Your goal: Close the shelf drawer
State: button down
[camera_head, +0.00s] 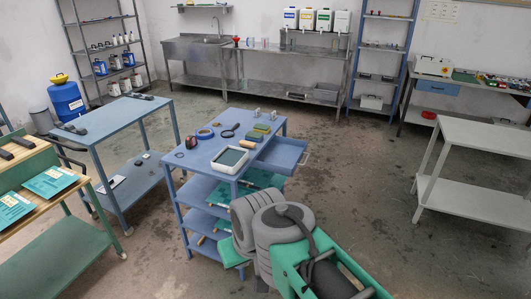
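The shelf drawer (281,153) is a blue tray-like drawer in the blue shelf cart (213,168) at the centre of the head view. It is pulled out toward the right, and its small handle (304,158) shows at its outer end. The drawer looks empty. My grey and green arm rises from the bottom edge in front of the cart and hides part of its lower shelves. I cannot make out my gripper's fingers, and no contact with the drawer shows.
The cart top holds a white-edged tray (230,159), tape rolls, a magnifier and small boxes. A blue table (112,117) and a wood-topped bench (40,182) stand left. A white table (478,139) stands right. Open floor (355,170) lies right of the drawer.

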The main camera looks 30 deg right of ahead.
aim_at(283, 155)
jog(key=z, duration=0.2)
jog(key=i, duration=1.65)
jog(key=z, duration=0.3)
